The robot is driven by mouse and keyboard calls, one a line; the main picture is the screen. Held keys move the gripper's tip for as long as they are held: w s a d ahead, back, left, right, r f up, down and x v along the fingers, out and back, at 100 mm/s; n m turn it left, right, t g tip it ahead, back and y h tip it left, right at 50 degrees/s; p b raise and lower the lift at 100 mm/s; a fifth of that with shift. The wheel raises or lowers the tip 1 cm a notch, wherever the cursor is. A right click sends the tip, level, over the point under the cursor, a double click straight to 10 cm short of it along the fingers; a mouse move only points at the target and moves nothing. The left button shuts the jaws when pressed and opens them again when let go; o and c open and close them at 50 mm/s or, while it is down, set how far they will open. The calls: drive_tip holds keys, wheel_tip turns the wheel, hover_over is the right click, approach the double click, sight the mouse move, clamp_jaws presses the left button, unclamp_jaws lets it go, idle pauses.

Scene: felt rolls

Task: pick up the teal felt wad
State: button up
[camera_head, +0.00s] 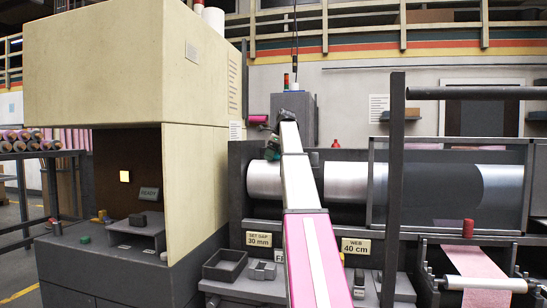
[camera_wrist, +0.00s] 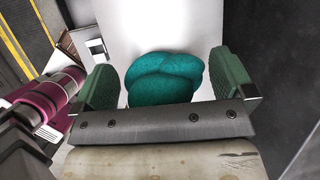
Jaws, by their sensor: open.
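The teal felt wad (camera_wrist: 165,77) shows in the wrist view as a lumpy, rounded bundle against a bright white surface (camera_wrist: 130,28). My gripper (camera_wrist: 166,72) is open, with one green-padded finger to the left of the wad and one to the right. A strip of white shows between the wad and each pad. The wad's near edge is hidden behind the grey bar of my gripper, and I cannot tell whether it touches the bar. In the head view my gripper (camera_head: 268,148) is small and dark near the left end of the pale roller (camera_head: 346,181); I cannot make out the wad there.
A large cream cabinet (camera_head: 125,65) stands left of my arm. A clear-panelled guard frame (camera_head: 450,146) and a dark upright post (camera_head: 393,190) stand to its right.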

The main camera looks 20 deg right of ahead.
drive_tip(key=c, duration=1)
drive_tip(key=shift+r, duration=0.1)
drive_tip(key=shift+r, duration=0.5)
drive_tip(key=r, duration=0.3)
drive_tip(key=shift+s+a+r, duration=0.15)
drive_tip(key=shift+a+r, duration=0.05)
drive_tip(key=shift+a, duration=0.05)
drive_tip(key=s+a+r, duration=0.2)
drive_tip(key=a, duration=0.1)
drive_tip(key=s+a+r, duration=0.2)
drive_tip(key=a, duration=0.1)
drive_tip(key=s+a+r, duration=0.1)
drive_tip(key=a+r, duration=0.1)
drive_tip(key=a, duration=0.1)
drive_tip(key=shift+s+a+r, duration=0.2)
drive_tip(key=shift+s+r, duration=0.05)
drive_tip(key=shift+s, duration=0.15)
